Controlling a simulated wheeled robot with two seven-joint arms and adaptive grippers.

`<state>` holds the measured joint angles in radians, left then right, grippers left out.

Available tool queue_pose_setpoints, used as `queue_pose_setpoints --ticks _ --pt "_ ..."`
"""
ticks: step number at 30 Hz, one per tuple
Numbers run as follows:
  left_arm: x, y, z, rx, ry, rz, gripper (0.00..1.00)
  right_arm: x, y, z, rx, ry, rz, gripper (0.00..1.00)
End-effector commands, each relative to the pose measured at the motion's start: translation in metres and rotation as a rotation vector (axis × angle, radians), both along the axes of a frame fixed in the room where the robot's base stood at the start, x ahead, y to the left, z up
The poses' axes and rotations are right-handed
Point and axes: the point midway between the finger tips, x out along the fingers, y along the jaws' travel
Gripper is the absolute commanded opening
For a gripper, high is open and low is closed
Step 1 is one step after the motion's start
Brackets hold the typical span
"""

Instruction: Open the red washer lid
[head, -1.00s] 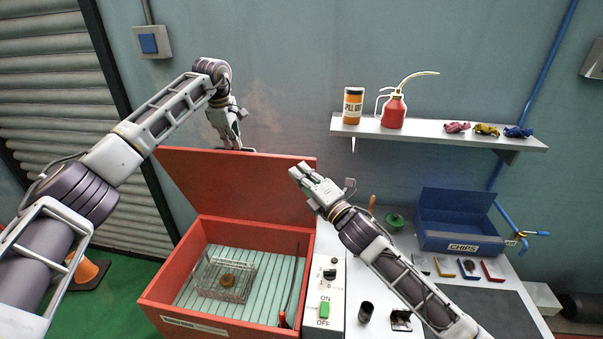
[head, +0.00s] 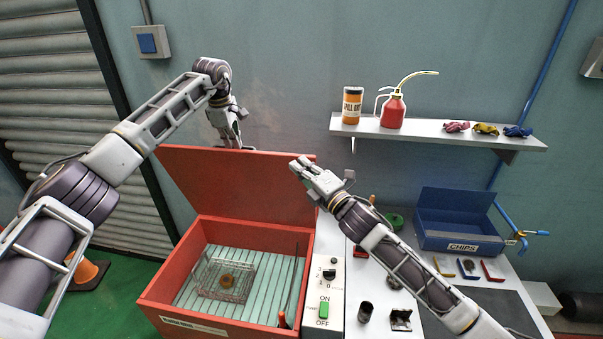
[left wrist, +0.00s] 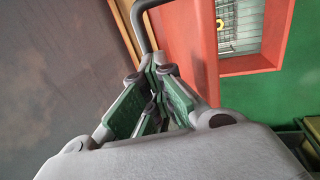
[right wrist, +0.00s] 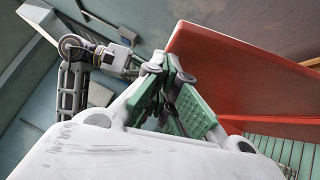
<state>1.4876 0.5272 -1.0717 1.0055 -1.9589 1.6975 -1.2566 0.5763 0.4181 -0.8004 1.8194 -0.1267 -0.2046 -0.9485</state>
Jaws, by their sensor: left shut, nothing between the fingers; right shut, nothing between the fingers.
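The red washer lid (head: 240,188) stands raised, tilted up and back behind the red washer box (head: 220,328). The box is open at the top, with a wire basket (head: 207,283) holding a small brown part inside on a ribbed floor. My left gripper (head: 236,146) is shut and empty at the lid's top edge. In the left wrist view its fingertips (left wrist: 152,68) are beside a dark bar handle (left wrist: 142,28) on the lid; I cannot tell whether they touch. My right gripper (head: 298,165) is shut and empty near the lid's upper right corner, and the lid also shows in the right wrist view (right wrist: 245,80).
A control panel (head: 331,290) with a green switch stands right of the box. The bench behind my right arm holds a blue chip bin (head: 455,222), a black cup (head: 365,312) and small tools. A wall shelf (head: 440,138) carries a jar and an oil can.

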Motion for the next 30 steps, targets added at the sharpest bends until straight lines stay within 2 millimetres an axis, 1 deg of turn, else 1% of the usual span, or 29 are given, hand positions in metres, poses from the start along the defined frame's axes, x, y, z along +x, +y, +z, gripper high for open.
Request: queue_pose_setpoints --ticks 1,8,13,18,30 --pt "-0.005 -0.003 -0.022 0.005 0.041 -0.006 0.0 0.006 -0.004 0.0 -0.002 0.004 -0.01 0.0" --pt "-0.006 -0.002 -0.022 0.008 0.044 -0.004 0.0 0.009 -0.006 0.001 -0.001 0.011 -0.015 0.0" --pt "-0.005 -0.001 -0.019 0.007 0.036 -0.002 0.0 0.008 -0.005 0.001 -0.001 0.012 -0.012 0.0" --pt "-0.004 0.0 -0.016 0.007 0.031 -0.002 0.2 0.007 -0.004 0.001 0.0 0.011 -0.01 0.0" --pt "-0.003 0.0 -0.012 0.005 0.023 -0.001 0.29 0.006 -0.003 0.002 0.0 0.01 -0.007 0.0"
